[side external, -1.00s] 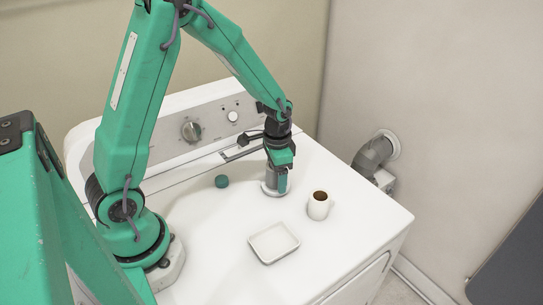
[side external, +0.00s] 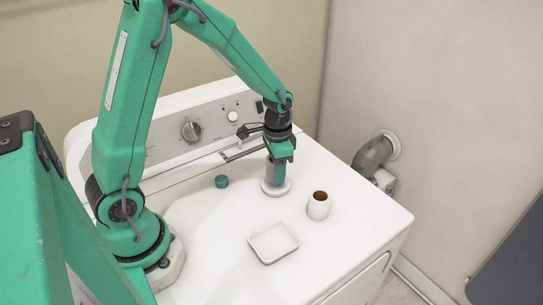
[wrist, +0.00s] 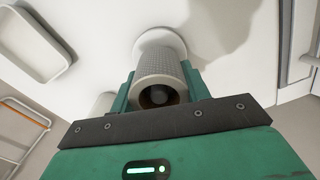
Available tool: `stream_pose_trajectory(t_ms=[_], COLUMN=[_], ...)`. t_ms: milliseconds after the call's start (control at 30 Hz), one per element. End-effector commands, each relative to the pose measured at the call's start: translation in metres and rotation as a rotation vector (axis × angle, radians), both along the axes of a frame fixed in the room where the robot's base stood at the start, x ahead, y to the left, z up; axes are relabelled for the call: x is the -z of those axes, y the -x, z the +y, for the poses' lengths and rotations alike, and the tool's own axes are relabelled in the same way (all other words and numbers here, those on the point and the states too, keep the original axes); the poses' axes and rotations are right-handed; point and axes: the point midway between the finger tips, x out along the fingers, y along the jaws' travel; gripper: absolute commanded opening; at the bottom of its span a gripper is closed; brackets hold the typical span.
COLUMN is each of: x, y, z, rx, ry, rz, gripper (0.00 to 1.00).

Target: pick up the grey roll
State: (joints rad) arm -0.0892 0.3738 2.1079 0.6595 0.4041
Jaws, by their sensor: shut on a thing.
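The grey roll (side external: 273,174) is upright above a round white disc (side external: 285,190) on the washer top. In the wrist view the roll (wrist: 158,66) has a textured grey side and a dark hollow end facing the camera. The white disc (wrist: 160,37) shows behind its far end. My gripper (side external: 275,172) is shut on the roll, with a green finger on either side of it. I cannot tell whether the roll's lower end touches the disc.
A white cup with brown inside (side external: 319,206) stands right of the roll. A shallow white square tray (side external: 271,262) lies in front. A small teal cylinder (side external: 222,181) stands to the left.

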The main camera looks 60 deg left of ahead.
Motion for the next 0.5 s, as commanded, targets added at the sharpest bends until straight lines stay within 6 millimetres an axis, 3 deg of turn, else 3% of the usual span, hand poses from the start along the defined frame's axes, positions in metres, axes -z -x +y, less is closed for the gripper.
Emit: stream_pose_trajectory(t_ms=[500], x=[-0.071], y=[0.0], z=[0.0], rx=[0.0], ry=[0.0], rz=[-0.002], gripper=[0.24])
